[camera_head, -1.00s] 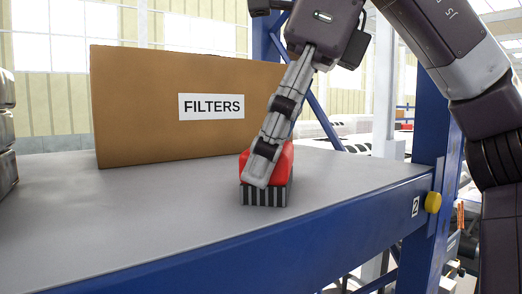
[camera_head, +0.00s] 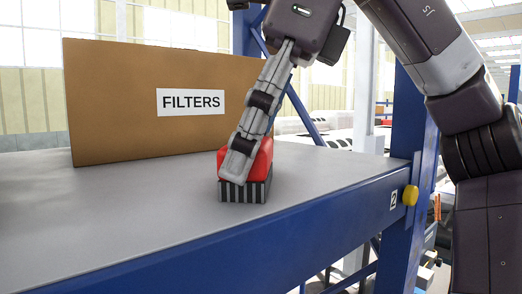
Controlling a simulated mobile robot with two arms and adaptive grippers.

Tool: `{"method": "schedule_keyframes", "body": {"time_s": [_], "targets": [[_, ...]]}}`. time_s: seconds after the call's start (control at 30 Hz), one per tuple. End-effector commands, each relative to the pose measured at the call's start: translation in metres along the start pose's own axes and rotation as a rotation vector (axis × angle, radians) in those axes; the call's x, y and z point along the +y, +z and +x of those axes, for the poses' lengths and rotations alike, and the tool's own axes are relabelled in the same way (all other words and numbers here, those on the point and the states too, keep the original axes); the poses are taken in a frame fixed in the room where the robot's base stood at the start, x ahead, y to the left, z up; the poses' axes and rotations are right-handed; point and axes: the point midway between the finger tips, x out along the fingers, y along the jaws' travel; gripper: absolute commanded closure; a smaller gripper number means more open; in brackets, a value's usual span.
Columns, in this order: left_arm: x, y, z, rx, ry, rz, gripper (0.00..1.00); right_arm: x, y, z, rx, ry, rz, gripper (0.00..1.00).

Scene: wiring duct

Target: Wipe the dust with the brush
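A red brush (camera_head: 262,163) with dark and grey striped bristles stands upright on the grey shelf (camera_head: 120,215), bristles down. My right gripper (camera_head: 236,168) comes down from the upper right, and its fingers are around the red body of the brush. The near finger covers part of the brush, and the far finger is hidden behind it. The bristles seem to touch the shelf. I cannot make out any dust on the shelf surface. My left gripper is not in view.
A brown cardboard box (camera_head: 115,110) labelled FILTERS stands on the shelf behind the brush. A blue beam (camera_head: 300,222) forms the shelf's front edge, meeting a blue post (camera_head: 408,140) with a yellow knob (camera_head: 410,195) at the right. The shelf left of the brush is clear.

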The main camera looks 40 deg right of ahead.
Motion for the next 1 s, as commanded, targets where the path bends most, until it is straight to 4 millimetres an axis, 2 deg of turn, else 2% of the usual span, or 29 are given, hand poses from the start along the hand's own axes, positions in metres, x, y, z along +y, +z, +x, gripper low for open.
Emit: {"method": "schedule_keyframes", "body": {"time_s": [0.27,0.6,1.0], "targets": [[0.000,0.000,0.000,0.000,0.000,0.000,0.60,-0.006,0.005,0.003,0.001,-0.001,0.000,0.44],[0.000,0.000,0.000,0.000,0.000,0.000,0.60,-0.025,0.024,0.009,0.001,0.000,0.001,0.44],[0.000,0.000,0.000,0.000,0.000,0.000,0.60,-0.039,0.037,0.015,0.000,0.001,0.001,0.44]]}}
